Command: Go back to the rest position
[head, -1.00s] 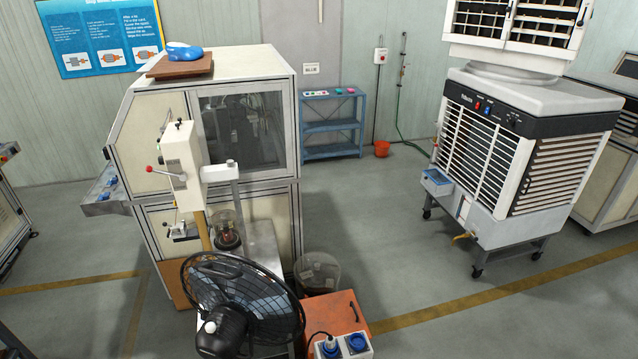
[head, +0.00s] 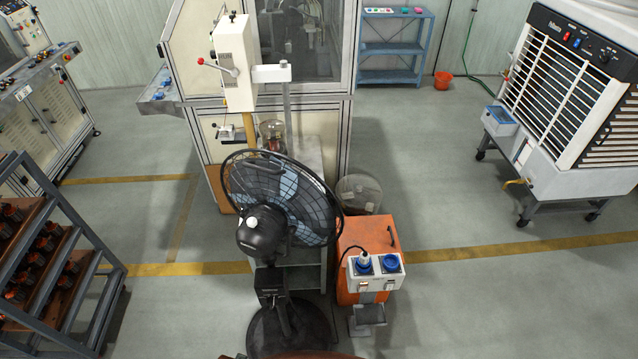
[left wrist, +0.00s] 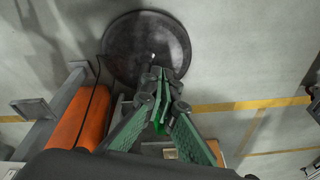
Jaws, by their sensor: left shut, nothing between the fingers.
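My left gripper (left wrist: 162,105) shows in the left wrist view with its green-padded fingers closed together and nothing between them. It hangs above the floor near the round black base (left wrist: 147,45) of the fan. The left gripper is not in the head view. My right gripper is in neither view. The black pedestal fan (head: 280,200) stands upright at the centre of the head view. The orange box (head: 362,240) with blue sockets stands to its right, and the orange box also shows at the left of the wrist view (left wrist: 80,118).
A cream machine (head: 185,50) stands behind the fan. A rack (head: 60,245) holding dark-and-orange parts is at the left. A wheeled air cooler (head: 565,90) is at the right. A bin (head: 358,192) sits behind the orange box. The floor (head: 500,295) at the front right is clear.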

